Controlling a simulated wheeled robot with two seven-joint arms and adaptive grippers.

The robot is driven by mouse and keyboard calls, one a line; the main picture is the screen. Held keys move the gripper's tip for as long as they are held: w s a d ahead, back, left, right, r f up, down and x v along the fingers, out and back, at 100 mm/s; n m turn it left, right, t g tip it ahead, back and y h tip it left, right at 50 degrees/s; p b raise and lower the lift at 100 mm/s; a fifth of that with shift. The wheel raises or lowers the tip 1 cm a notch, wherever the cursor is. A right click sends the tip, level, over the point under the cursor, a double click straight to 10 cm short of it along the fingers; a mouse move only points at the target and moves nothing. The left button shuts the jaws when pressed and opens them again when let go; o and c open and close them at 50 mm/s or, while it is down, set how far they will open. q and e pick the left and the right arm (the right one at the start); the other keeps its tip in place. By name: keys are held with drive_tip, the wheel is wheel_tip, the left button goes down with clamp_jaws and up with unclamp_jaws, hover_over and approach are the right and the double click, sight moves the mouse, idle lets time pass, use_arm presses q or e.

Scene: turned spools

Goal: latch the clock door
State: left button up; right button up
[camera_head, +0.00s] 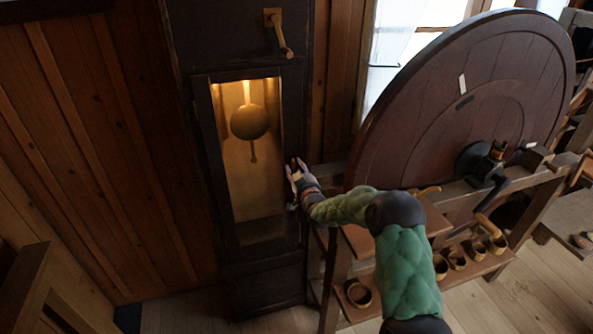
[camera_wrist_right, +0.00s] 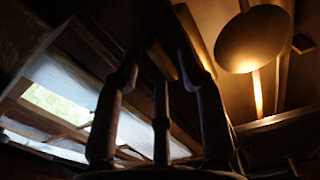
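The tall dark clock case (camera_head: 240,30) stands upright left of centre. Its narrow glazed door (camera_head: 202,120) sits in the front, and a lit round brass pendulum (camera_head: 249,121) hangs behind the glass. The door looks flush with the case; I cannot tell whether a small gap remains. A brass lever on a plate (camera_head: 278,32) is fixed to the case above the door and slants down to the right. My right gripper (camera_head: 295,165) is beside the door's right edge, well below the lever. In the wrist view its fingers (camera_wrist_right: 160,70) stand apart with nothing between them; the pendulum (camera_wrist_right: 252,40) shows beyond.
A big dark wooden wheel (camera_head: 460,80) on a bench frame stands right of the clock. A low shelf with several wooden cups (camera_head: 457,259) is under it. A window (camera_head: 410,40) is behind. Wood-panelled wall (camera_head: 90,150) lies to the left, with a wooden piece of furniture at lower left.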

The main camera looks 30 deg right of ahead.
clamp_jaws()
drive_tip(key=n+b, duration=0.5)
drive_tip(key=n, duration=0.2)
drive_tip(key=n+b, duration=0.6)
drive_tip(key=n, duration=0.2)
drive_tip(key=shift+a+r, duration=0.15)
drive_tip(key=shift+r, duration=0.05)
drive_tip(key=shift+n+b, duration=0.3)
drive_tip(key=shift+n, duration=1.2)
